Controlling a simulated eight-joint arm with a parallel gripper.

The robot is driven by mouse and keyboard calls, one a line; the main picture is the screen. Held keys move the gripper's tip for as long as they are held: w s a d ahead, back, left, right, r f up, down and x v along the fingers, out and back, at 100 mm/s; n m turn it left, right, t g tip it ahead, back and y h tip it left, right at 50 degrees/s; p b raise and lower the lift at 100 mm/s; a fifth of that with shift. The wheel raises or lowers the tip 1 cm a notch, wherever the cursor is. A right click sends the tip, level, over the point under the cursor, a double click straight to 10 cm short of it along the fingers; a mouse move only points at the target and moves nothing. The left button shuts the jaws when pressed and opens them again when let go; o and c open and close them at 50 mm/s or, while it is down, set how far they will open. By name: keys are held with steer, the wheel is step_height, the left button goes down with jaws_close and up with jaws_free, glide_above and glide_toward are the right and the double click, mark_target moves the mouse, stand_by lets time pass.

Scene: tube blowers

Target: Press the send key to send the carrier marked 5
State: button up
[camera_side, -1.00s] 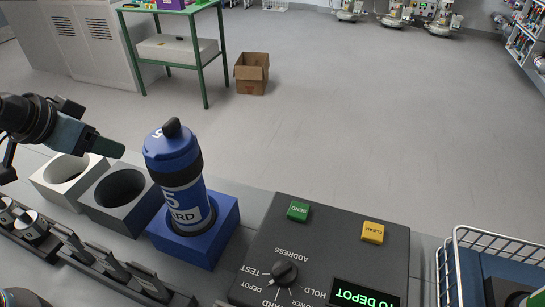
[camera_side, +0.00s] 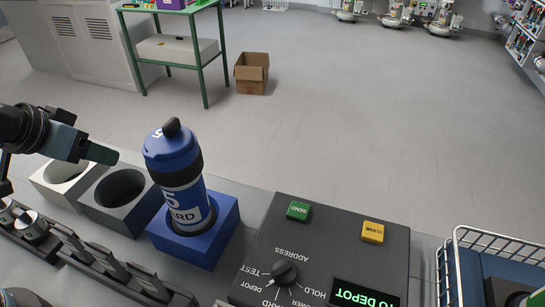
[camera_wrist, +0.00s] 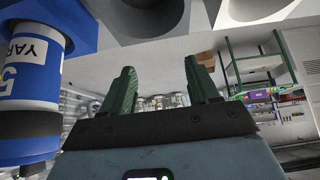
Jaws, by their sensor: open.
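The blue carrier marked 5 (camera_side: 178,180) stands in the blue square socket (camera_side: 212,243), leaning slightly in the side view. It also shows at the left of the wrist view (camera_wrist: 30,70). The dark control box (camera_side: 330,235) carries the green SEND key (camera_side: 298,211), a yellow CLEAR key (camera_side: 373,232), an address knob (camera_side: 285,272) and a display reading TO DEPOT (camera_side: 364,296). My gripper (camera_side: 112,156) is left of the carrier, above the sockets and away from the SEND key. In the wrist view its green fingers (camera_wrist: 163,88) are apart with nothing between them.
A white socket (camera_side: 65,175) and a dark grey socket (camera_side: 120,190) stand empty left of the blue one. A dark rack (camera_side: 100,262) runs along the front. A white wire basket (camera_side: 490,240) stands right of the control box.

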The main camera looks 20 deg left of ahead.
jaws_close()
stand_by(1.7)
